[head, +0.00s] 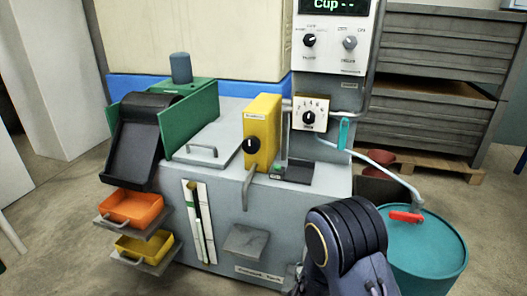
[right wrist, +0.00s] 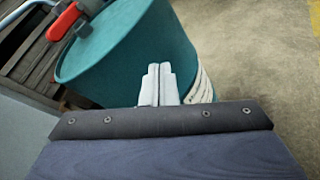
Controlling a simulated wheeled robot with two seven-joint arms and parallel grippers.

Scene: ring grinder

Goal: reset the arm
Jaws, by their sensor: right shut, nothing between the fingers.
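My right gripper (right wrist: 159,68) shows in the right wrist view with its two pale fingers together and nothing between them. In the head view the barrel (head: 425,250) stands at the lower right. My dark right arm rises from the bottom edge in front of the grey machine (head: 225,225), to the left of the barrel. Its gripper is hidden in that view. My left arm and gripper are not in view.
A red-handled valve (head: 406,216) sits on the barrel top, joined to a pale pipe. The machine carries a yellow block (head: 262,130) with a black knob, a black chute (head: 138,140), an orange tray (head: 132,207) and a yellow tray (head: 145,246). Bare floor shows right of the barrel.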

